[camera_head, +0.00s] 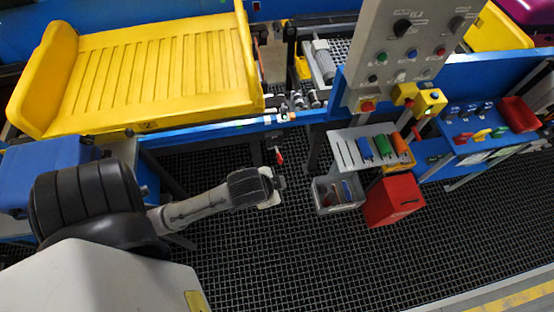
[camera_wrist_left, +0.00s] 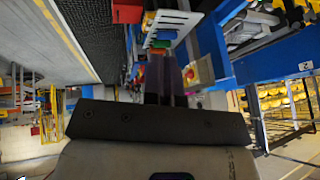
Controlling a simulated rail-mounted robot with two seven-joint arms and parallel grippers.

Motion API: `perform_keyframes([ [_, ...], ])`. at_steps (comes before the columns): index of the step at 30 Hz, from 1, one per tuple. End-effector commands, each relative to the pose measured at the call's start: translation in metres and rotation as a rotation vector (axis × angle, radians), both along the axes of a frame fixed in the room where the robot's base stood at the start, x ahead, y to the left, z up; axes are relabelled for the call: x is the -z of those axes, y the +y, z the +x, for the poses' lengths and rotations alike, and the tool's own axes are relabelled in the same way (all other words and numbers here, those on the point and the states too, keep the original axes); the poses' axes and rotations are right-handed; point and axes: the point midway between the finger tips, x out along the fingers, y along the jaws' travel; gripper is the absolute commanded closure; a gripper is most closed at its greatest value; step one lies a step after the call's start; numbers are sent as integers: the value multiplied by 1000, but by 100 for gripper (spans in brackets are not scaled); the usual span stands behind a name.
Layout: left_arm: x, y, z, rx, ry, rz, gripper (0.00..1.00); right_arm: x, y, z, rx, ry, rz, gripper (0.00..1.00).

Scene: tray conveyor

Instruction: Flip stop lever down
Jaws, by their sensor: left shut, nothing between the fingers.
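A small red lever (camera_head: 279,156) hangs by the blue conveyor rail in the head view, below the yellow tray's right end. I take it for the stop lever; its exact tilt is too small to tell. My left gripper (camera_head: 274,185) is just below it in the head view, apart from it as far as I can see. In the left wrist view the dark fingers (camera_wrist_left: 165,78) are together with nothing between them. A small red part shows right beside them there; I cannot tell whether it is the lever. My right gripper is in neither view.
A yellow tray (camera_head: 160,70) rests on the conveyor's blue rail (camera_head: 215,131). To the right stand a grey control panel (camera_head: 398,62), a slotted rack (camera_head: 343,148) with coloured handles, a grey bin (camera_head: 326,199) and a red box (camera_head: 394,201). The grid floor (camera_head: 300,260) is clear.

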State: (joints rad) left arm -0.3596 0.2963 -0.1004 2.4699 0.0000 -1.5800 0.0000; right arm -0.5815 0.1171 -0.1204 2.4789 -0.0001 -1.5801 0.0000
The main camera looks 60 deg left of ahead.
Motion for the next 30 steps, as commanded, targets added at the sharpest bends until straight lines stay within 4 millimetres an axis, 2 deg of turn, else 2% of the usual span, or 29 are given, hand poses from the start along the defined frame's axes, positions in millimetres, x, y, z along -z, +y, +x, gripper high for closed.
perform_keyframes([
  [1,23,11,10,2,-15,33,100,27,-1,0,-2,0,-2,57],
  [8,71,62,49,-7,-40,163,100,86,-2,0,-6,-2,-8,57],
  [14,117,116,83,-28,-7,239,100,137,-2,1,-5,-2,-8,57],
  [20,163,185,114,-72,64,261,100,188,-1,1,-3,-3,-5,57],
  [23,184,229,126,-101,119,240,100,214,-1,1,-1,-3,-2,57],
  [24,192,249,130,-116,145,221,100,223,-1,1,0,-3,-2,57],
  [27,203,296,132,-143,215,139,100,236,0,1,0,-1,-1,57],
  [30,208,328,125,-159,278,18,100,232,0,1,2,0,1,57],
])
